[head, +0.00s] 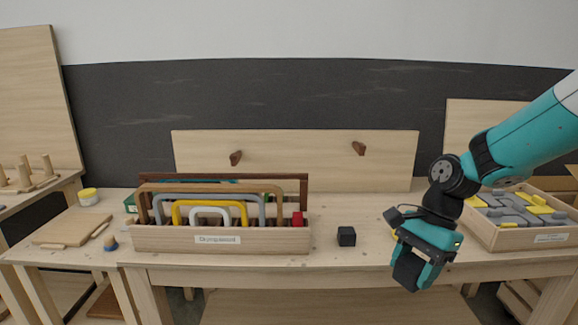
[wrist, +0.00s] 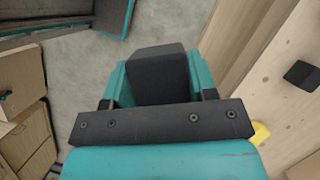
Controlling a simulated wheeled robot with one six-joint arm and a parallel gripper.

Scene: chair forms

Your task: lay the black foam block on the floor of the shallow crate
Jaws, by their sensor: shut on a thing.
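My gripper (head: 420,262) is shut on a black foam block (head: 406,272), held in front of the table's front edge and apart from any surface. In the wrist view the block (wrist: 158,76) sits between the teal fingers, with floor behind it. A low wooden crate (head: 520,240) with a label stands on the table at the right, right of my gripper. It looks like the shallow crate. Grey and yellow pieces cover most of its floor, and my arm passes in front of its left side.
A black cube (head: 346,236) stands on the table (head: 330,262), left of my gripper; it also shows in the wrist view (wrist: 301,75). A labelled wooden box (head: 160,240) holds several coloured arches. A yellow thing (wrist: 260,133) lies near the table edge. Table around the cube is clear.

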